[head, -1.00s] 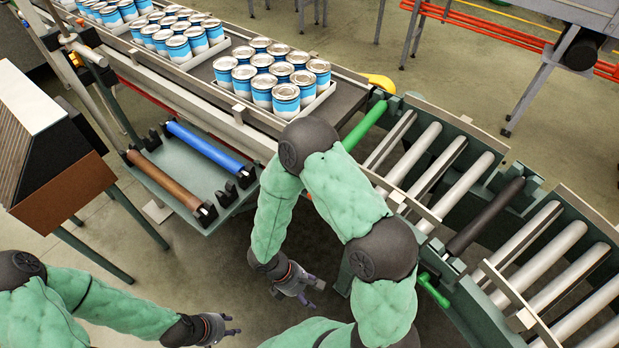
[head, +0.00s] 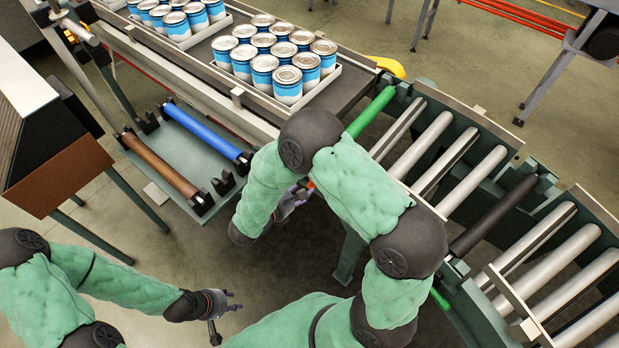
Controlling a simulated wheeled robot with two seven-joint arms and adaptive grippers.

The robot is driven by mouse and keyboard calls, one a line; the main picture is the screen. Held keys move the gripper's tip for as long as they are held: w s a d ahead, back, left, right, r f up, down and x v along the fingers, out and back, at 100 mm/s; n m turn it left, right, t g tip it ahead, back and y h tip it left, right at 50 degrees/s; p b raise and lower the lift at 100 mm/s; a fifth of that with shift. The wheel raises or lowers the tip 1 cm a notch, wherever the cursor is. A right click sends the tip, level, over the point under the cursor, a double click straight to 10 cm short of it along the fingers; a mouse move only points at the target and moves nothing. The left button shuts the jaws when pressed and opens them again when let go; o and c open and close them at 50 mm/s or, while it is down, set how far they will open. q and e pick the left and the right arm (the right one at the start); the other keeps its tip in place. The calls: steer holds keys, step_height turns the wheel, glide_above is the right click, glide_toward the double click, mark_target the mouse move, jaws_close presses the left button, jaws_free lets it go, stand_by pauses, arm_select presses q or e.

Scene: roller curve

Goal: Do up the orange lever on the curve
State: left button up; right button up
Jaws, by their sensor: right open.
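The orange lever (head: 310,184) shows only as a small orange patch at the near side of the curve's left end, mostly hidden behind my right arm. My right gripper (head: 296,197) is open, just below and left of that patch and partly covered by my forearm. I cannot tell whether it touches the lever. My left gripper (head: 230,304) hangs over the floor at lower centre, empty, with its fingers apart. The roller curve (head: 470,283) runs from centre to lower right. A green lever (head: 440,300) on its near side is partly hidden by my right arm.
A conveyor with a tray of cans (head: 291,99) leads to the curve. A green roller (head: 371,112) and a black roller (head: 493,216) sit in the curve. A shelf holds a blue roller (head: 205,131) and a brown roller (head: 160,164). The floor between my arms is clear.

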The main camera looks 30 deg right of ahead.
steer(key=b+x, duration=0.1)
steer(key=x, duration=0.5)
steer(key=shift+a, duration=0.1)
steer(key=shift+s, duration=0.1)
jaws_close()
